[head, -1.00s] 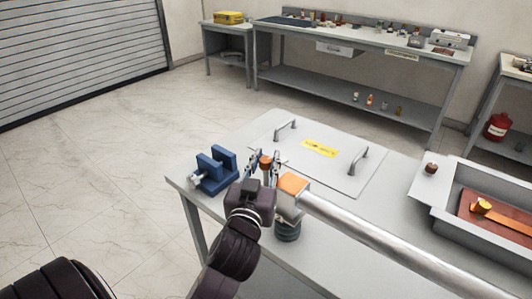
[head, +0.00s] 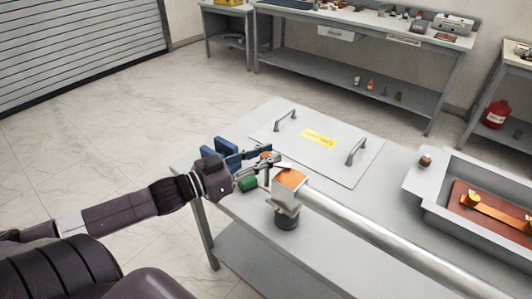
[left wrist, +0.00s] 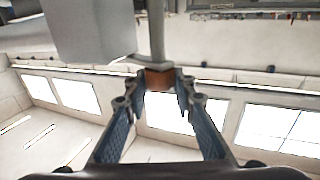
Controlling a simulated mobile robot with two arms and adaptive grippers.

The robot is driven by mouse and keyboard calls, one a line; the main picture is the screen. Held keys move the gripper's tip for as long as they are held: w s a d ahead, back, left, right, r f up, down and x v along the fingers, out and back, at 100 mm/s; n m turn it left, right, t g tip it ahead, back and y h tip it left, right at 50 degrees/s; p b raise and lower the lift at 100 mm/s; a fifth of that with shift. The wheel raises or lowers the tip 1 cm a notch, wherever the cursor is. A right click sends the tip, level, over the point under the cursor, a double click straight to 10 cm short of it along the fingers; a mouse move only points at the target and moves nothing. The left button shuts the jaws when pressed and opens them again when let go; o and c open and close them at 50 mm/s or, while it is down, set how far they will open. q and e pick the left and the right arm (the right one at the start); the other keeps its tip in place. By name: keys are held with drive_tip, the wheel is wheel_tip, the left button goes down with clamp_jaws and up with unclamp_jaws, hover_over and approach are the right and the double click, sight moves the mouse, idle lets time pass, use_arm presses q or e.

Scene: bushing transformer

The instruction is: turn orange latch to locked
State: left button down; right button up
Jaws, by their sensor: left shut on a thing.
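The orange latch (head: 265,155) is a small orange piece at the end of the metal pipe, beside a square block with an orange top (head: 290,179). My left gripper (head: 274,162) reaches in from the left, its fingertips at the latch. In the left wrist view the two blue-padded fingers (left wrist: 160,95) close on an orange-brown end (left wrist: 159,78) of a grey post. The fingers partly hide the latch in the head view. My right gripper is not in view.
A grey plate with two handles and a yellow label (head: 318,139) lies on the table. A long silver pipe (head: 385,236) runs to the lower right, near a grey tray (head: 432,200).

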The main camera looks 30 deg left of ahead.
use_arm(q)
drive_tip(key=m+g+h+b, duration=0.1)
drive_tip(key=m+h+b, duration=0.1)
drive_tip(key=h, duration=0.1)
drive_tip(key=shift+w+a+f+g, duration=0.1)
drive_tip(key=shift+f+g, duration=0.15)
drive_tip(key=shift+g, duration=0.15)
drive_tip(key=shift+r+m+g+h+b, duration=0.15)
drive_tip(key=shift+m+g+h+b, duration=1.35)
drive_tip(key=shift+b, duration=0.6)
drive_tip(key=c, duration=2)
unclamp_jaws()
drive_tip(key=o, duration=0.4)
drive_tip(key=shift+d, duration=0.2)
drive_tip(key=shift+s, duration=0.2)
